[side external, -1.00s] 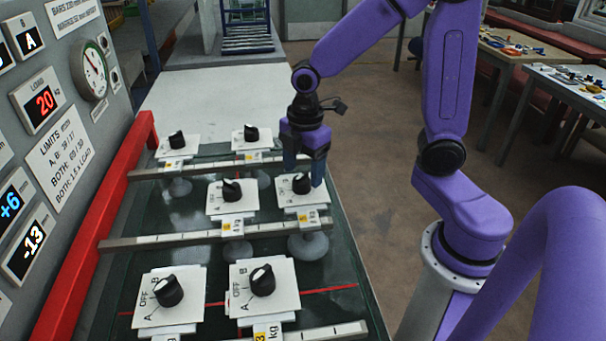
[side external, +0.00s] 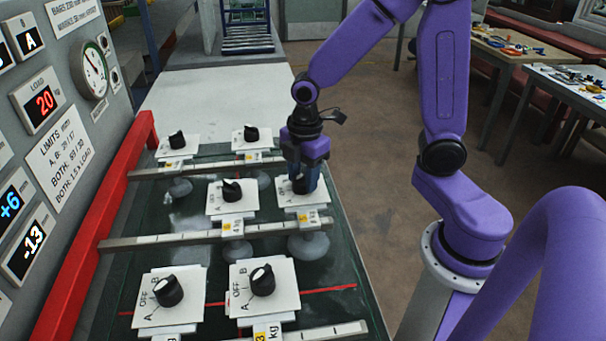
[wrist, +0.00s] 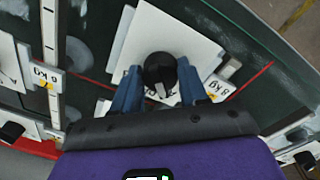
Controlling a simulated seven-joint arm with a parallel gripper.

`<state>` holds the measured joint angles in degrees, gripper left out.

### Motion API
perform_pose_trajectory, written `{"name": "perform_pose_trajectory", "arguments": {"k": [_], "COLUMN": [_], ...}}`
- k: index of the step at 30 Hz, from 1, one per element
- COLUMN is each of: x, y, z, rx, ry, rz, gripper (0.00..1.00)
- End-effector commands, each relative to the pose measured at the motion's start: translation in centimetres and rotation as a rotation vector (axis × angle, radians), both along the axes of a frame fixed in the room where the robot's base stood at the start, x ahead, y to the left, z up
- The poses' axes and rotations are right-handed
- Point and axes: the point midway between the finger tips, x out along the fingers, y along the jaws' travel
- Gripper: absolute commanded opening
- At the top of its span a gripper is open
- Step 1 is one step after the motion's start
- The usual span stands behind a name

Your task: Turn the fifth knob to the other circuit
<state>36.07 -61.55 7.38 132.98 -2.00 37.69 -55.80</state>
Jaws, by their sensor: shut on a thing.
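Several black knobs stand on white plates marked A, OFF and B. My gripper (side external: 305,180) is lowered over the right knob of the middle row, its two blue fingers on either side of that knob. The knob (wrist: 160,70) shows in the wrist view between the fingers, which are shut on it. Its white plate (side external: 315,199) lies under the fingers. The knob's pointer setting is largely hidden by my gripper. The left knob of the middle row (side external: 232,190) is uncovered beside it.
Two knobs stand in the near row, (side external: 168,291) and (side external: 262,280), and two in the far row. Metal bars (side external: 180,238) cross between rows. A red rail (side external: 90,245) and a grey panel with displays (side external: 42,100) bound the left side.

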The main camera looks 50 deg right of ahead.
Motion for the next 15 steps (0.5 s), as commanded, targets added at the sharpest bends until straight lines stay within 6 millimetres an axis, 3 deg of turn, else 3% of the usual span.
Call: {"name": "perform_pose_trajectory", "arguments": {"k": [8,15], "x": [-0.01,-0.07], "y": [0.06,0.1], "z": [0.02,0.02], "rx": [0.0,0.001], "ry": [0.0,0.0], "rz": [-0.112,-0.315], "gripper": [0.12,0.12]}}
